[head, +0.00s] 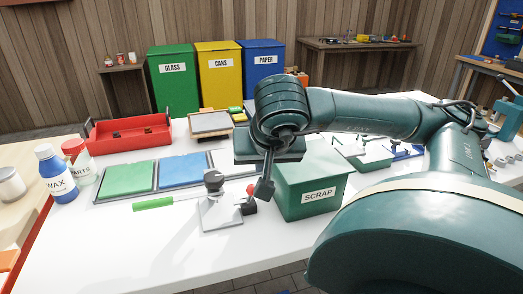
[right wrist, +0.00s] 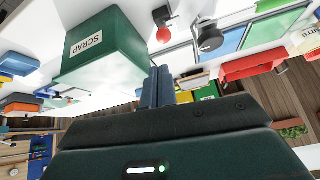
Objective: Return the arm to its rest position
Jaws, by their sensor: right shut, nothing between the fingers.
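My right gripper (head: 264,188) hangs over the white workbench in the head view, pointing down, with its fingers shut and empty. It is just left of the green SCRAP bin (head: 311,182), and I cannot tell whether they touch. In the right wrist view the shut fingers (right wrist: 158,86) show beside the SCRAP bin (right wrist: 105,48). My right arm (head: 370,112) reaches in from the right, across and above the bin. My left gripper is not in view.
A grey stand with a dark knob (head: 214,182) and a small red-topped block (head: 249,200) stand close left of the gripper. The bench's front is clear.

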